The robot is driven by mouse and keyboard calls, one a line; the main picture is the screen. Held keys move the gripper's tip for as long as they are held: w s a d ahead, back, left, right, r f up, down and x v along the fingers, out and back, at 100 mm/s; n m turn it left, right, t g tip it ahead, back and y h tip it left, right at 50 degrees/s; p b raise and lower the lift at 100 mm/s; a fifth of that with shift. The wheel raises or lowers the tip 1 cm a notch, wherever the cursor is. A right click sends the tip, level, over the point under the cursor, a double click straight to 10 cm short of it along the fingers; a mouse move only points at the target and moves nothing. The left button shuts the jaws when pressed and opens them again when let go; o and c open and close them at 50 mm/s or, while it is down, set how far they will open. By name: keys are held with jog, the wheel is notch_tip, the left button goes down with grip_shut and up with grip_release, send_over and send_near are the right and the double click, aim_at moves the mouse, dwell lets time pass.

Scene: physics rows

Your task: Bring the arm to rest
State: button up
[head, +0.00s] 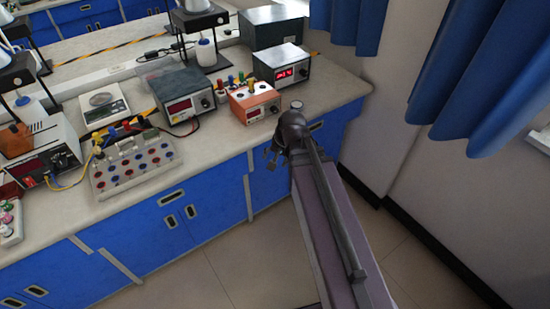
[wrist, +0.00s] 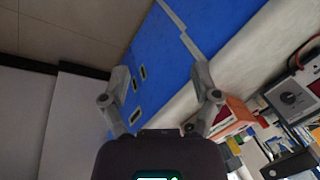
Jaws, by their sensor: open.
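My gripper (wrist: 160,95) is open in the wrist view, its two fingers spread wide with nothing between them. In the head view my gripper (head: 270,157) shows small at the end of my arm, in front of the blue cabinets at the right part of the bench. The arm reaches up from the bottom right of the head view. Part of the gripper is hidden by the wrist there.
The bench top (head: 222,140) carries an orange box (head: 255,104), a meter with a red display (head: 282,68), another meter (head: 182,97) and a board with knobs (head: 134,164). Blue curtains (head: 480,75) hang at right. The floor (head: 245,262) in front is clear.

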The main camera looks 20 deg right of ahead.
dwell(0.5)
jog(key=s+r+n+g+h+p, duration=0.2)
jog(key=s+n+p, duration=0.1)
jog(key=s+n, duration=0.3)
jog(key=shift+s+r+g, duration=0.15)
jog(key=shift+s+g, duration=0.1)
jog(key=shift+g, duration=0.05)
jog(key=shift+d, duration=0.1)
dwell(1.0)
